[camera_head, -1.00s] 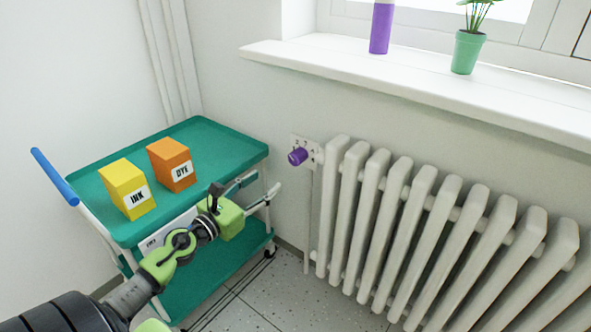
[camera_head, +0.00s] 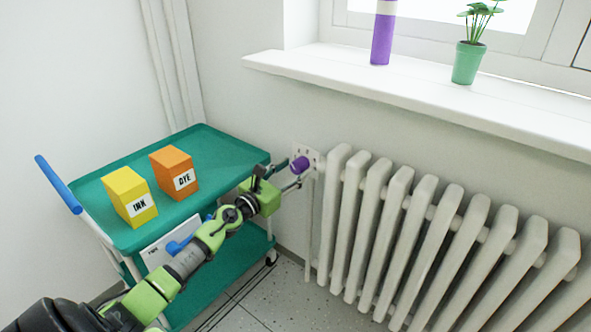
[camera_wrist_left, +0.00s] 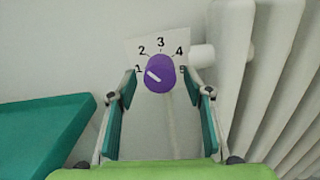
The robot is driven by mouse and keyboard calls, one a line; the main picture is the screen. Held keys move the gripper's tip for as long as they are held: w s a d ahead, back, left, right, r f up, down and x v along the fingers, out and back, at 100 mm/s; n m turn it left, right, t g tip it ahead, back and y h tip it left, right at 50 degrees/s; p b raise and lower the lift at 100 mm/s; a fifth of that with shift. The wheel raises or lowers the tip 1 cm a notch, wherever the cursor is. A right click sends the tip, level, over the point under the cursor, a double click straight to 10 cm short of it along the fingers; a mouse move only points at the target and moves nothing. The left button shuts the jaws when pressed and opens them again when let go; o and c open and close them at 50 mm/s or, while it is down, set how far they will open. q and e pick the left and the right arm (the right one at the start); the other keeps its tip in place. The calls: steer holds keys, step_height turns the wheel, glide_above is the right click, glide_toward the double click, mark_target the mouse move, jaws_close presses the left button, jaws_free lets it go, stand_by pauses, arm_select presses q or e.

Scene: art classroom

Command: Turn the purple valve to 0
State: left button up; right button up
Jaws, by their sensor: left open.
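The purple valve (camera_head: 300,164) sits on a white plate on the wall at the radiator's left end. In the left wrist view the valve (camera_wrist_left: 160,74) has a white mark pointing up and left, near the 1. The dial plate (camera_wrist_left: 150,45) shows the numbers 1 to 5; I see no 0, and the left finger covers part of the area below the 1. My left gripper (camera_head: 287,174) is open and empty, close to the valve. In the wrist view its teal fingers stand left and right of the valve; I cannot tell if they touch it.
The white radiator (camera_head: 395,220) stands right of the valve. A teal cart (camera_head: 225,150) with a yellow INK box (camera_head: 130,197) and an orange DYE box (camera_head: 174,172) is at the left. The windowsill (camera_head: 330,73) juts out above, holding a purple bottle (camera_head: 381,40) and a potted plant (camera_head: 467,62).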

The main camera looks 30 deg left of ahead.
arm_select(q)
steer(key=shift+w, duration=0.7)
arm_select(e)
steer(key=shift+w+a+r+t, duration=0.15)
steer(key=shift+w+r+t, duration=0.15)
steer(key=shift+w, duration=0.1)
arm_select(q)
steer(key=shift+c, duration=0.5)
steer(key=c, duration=1)
